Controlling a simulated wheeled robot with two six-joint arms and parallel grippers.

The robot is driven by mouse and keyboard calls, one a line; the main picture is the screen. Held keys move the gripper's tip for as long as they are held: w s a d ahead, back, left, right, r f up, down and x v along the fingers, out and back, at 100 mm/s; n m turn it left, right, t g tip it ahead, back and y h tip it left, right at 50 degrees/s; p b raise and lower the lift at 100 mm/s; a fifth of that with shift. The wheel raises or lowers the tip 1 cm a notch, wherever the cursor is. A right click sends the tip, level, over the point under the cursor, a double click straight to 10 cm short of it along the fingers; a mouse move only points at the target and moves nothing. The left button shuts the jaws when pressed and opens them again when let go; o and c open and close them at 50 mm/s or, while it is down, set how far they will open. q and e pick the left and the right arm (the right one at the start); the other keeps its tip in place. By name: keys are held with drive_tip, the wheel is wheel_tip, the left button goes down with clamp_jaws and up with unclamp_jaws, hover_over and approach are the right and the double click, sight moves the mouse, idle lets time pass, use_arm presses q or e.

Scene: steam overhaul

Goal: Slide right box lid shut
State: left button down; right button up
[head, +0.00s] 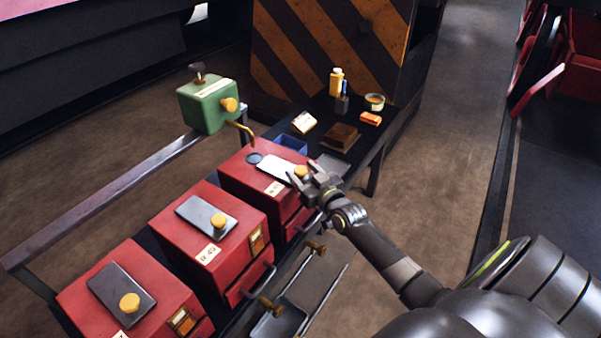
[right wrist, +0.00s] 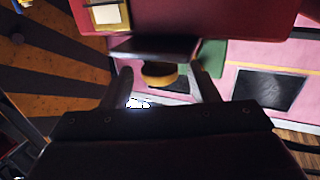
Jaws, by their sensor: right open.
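The right red box (head: 236,181) is the farthest of three along a dark bench. A yellow knob (head: 301,171) sits at the lid's right end. My right gripper (head: 312,184) is open at the knob. In the right wrist view the knob (right wrist: 160,80) shows between the two spread fingers (right wrist: 162,88); I cannot tell whether they touch it. My left gripper is not in view.
Two more red boxes (head: 182,235) (head: 100,312) with grey lids and yellow knobs stand to the left. A green box (head: 205,105) with a brass spout is behind. Bottles (head: 336,81), a tin (head: 374,102) and small boxes stand beyond. The floor (head: 440,130) at right is clear.

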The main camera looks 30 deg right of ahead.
sight(281, 168)
drive_tip(key=shift+w, duration=0.7)
drive_tip(key=shift+c, duration=0.2)
clamp_jaws()
drive_tip(key=w, duration=0.2)
drive_tip(key=w+a+b, duration=0.1)
drive_tip(key=w+a, duration=0.1)
drive_tip(key=w, duration=0.1)
drive_tip(key=shift+w+a, duration=0.2)
drive_tip(key=shift+w, duration=0.1)
drive_tip(key=shift+w+a+b, duration=0.15)
drive_tip(key=shift+w+b, duration=0.15)
drive_tip(key=shift+w, duration=0.05)
drive_tip(key=shift+r, duration=0.2)
